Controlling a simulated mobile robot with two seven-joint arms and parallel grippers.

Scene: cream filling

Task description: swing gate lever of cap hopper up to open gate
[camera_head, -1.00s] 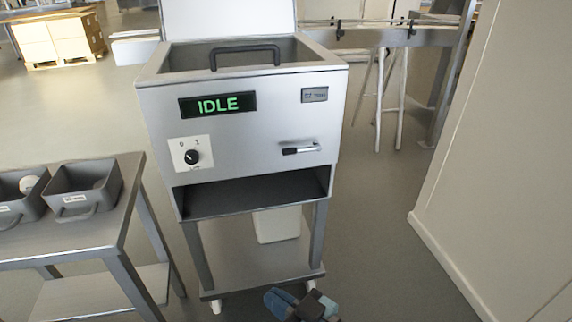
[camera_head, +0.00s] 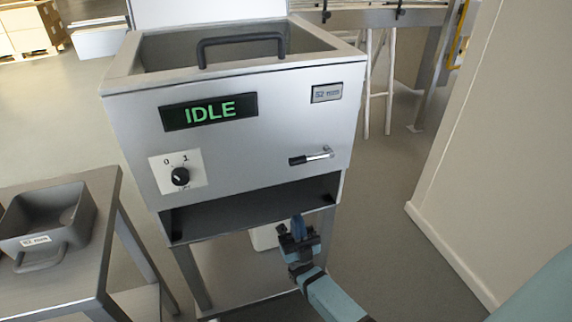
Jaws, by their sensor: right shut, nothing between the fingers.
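The cap hopper (camera_head: 240,145) is a grey metal box on legs, with a green IDLE display (camera_head: 209,111) on its front. The gate lever (camera_head: 312,157) is a short bar with a black grip, lying nearly level on the right half of the front panel. My right gripper (camera_head: 297,225) is shut and empty, below the lever and in front of the dark opening's lower right end. It does not touch the lever. My left gripper is not in view.
A rotary knob (camera_head: 180,177) marked 0 and 1 sits left on the panel. A side table (camera_head: 88,240) with a grey bin (camera_head: 45,222) stands at the left. A beige wall (camera_head: 480,150) bounds the right. Floor between hopper and wall is clear.

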